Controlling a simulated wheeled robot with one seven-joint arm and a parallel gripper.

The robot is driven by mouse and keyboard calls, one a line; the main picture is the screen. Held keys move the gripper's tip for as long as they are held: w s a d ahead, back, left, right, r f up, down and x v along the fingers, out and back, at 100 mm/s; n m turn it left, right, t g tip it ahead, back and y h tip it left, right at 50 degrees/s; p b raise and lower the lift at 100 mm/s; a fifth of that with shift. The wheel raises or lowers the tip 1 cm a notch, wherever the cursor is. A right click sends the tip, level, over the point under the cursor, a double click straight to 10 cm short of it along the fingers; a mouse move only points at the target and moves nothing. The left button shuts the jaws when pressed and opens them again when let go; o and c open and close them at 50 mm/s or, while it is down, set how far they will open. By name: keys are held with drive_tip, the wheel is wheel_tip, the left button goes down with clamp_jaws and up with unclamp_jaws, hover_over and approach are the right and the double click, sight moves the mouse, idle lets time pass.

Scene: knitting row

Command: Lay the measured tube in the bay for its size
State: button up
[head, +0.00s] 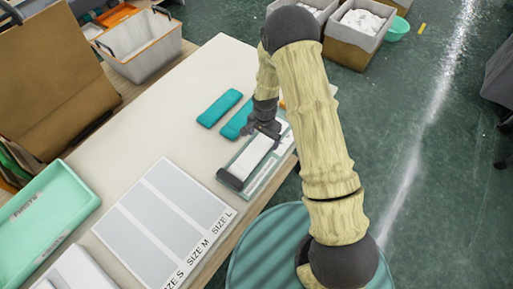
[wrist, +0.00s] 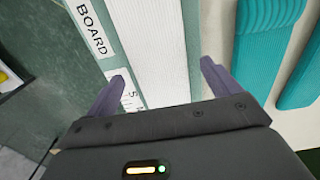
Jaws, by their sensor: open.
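A white ribbed tube (head: 252,157) lies lengthwise on a green measuring board (head: 269,171), which has a dark block at its near end. In the wrist view the tube (wrist: 155,50) runs between my fingers, beside a label reading BOARD. My gripper (head: 263,132) is open over the far part of the tube; in the wrist view its two purple-grey fingers (wrist: 161,84) stand apart on either side. I cannot tell how far above the tube they are. The bay sheet (head: 160,222), marked SIZE S, SIZE M and SIZE L, lies nearer on the table, its three bays empty.
Two teal ribbed tubes (head: 219,108) lie just left of my gripper. A mint tray (head: 40,222) is at the left edge. A grey bin (head: 142,50) stands at the far left. The table (head: 165,125) is clear between teal tubes and bay sheet.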

sight(264, 140)
drive_tip(key=shift+f, duration=0.7)
drive_tip(key=c, duration=1.1)
drive_tip(key=shift+r, duration=0.15)
wheel_tip(264, 140, up, 10)
drive_tip(key=p, duration=0.6)
